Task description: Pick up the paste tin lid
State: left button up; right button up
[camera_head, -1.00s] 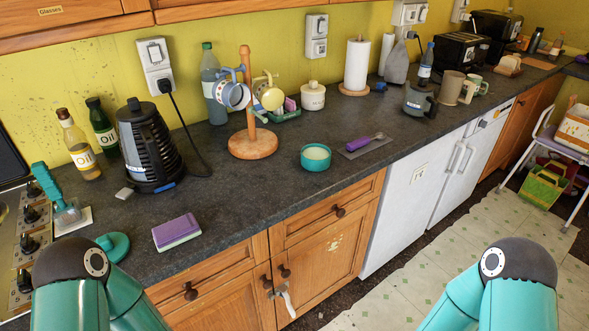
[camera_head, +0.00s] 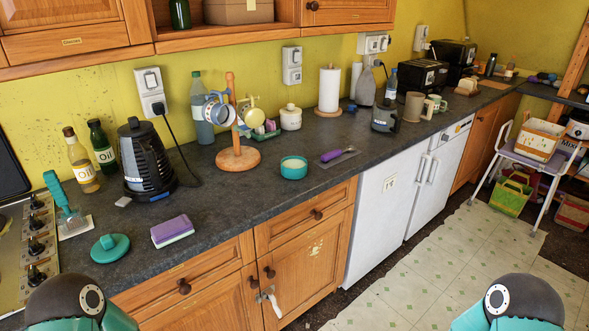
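The teal round lid (camera_head: 110,247) with a small raised knob lies on the dark worktop near its front left, left of the purple sponge. I take it to be the paste tin lid. The open teal tin (camera_head: 293,169) with pale contents stands farther right on the worktop, apart from the lid. Parts of my two arms show at the bottom left and bottom right. Neither gripper is in view, so I cannot see what they hold.
A black kettle (camera_head: 145,160) stands behind. A wooden mug tree (camera_head: 238,158) and purple-handled tool (camera_head: 336,154) are farther right.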

aim_at(109, 248)
jog(key=z, duration=0.2)
jog(key=i, duration=1)
jog(key=u, duration=1.85)
jog(key=k, duration=0.95)
jog(key=u, duration=0.15)
jog(key=i, duration=0.55)
